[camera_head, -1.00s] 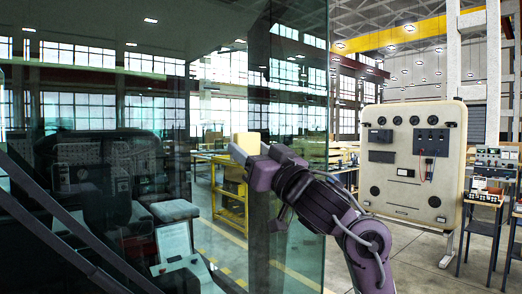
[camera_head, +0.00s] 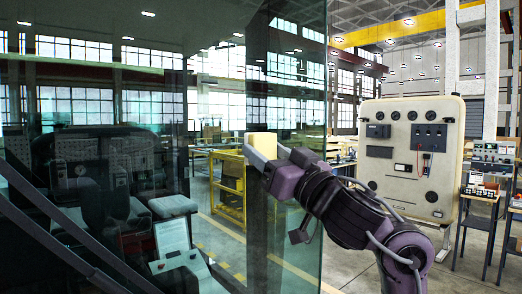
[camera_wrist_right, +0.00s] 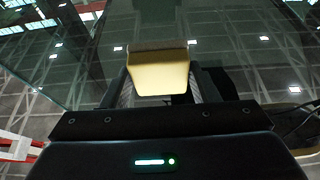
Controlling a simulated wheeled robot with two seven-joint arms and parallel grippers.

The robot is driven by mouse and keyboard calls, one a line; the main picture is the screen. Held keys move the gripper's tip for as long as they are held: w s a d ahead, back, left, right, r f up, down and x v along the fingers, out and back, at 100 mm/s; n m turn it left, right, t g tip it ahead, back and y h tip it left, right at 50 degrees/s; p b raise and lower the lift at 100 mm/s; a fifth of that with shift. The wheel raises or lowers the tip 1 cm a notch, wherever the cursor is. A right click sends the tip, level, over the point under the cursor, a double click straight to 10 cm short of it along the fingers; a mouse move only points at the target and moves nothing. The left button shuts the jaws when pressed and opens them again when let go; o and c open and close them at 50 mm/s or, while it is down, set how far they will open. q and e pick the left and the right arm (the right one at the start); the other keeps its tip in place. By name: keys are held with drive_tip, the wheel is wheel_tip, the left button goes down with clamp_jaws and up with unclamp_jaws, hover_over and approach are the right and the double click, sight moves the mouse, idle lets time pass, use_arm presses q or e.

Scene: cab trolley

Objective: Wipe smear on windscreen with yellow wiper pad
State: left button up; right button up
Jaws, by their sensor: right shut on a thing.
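The yellow wiper pad (camera_head: 233,171) is held at the fingertips of my right gripper (camera_head: 256,160) in the head view. In the right wrist view the pad (camera_wrist_right: 161,76) sits between the fingers, pale yellow with a darker strip along its far edge. The windscreen (camera_head: 290,225) is a large, tinted, see-through pane filling the left and middle of the head view. The pad is at or close to the glass; I cannot tell whether they touch. I cannot make out the smear. My left gripper is not in view.
Dark bars (camera_head: 52,240) cross the lower left. A seat and console show through the glass. A cream gauge panel (camera_head: 411,158) stands behind my right arm, with a bench of instruments (camera_head: 485,190) farther right. A yellow trolley (camera_head: 229,208) stands beyond the pane.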

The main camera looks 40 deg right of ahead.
drive_tip(key=shift+s, duration=0.15)
drive_tip(key=shift+s+d+p, duration=0.1)
drive_tip(key=shift+s+p, duration=0.3)
drive_tip(key=shift+s, duration=1.15)
drive_tip(key=shift+w, duration=0.2)
drive_tip(key=shift+s, duration=0.1)
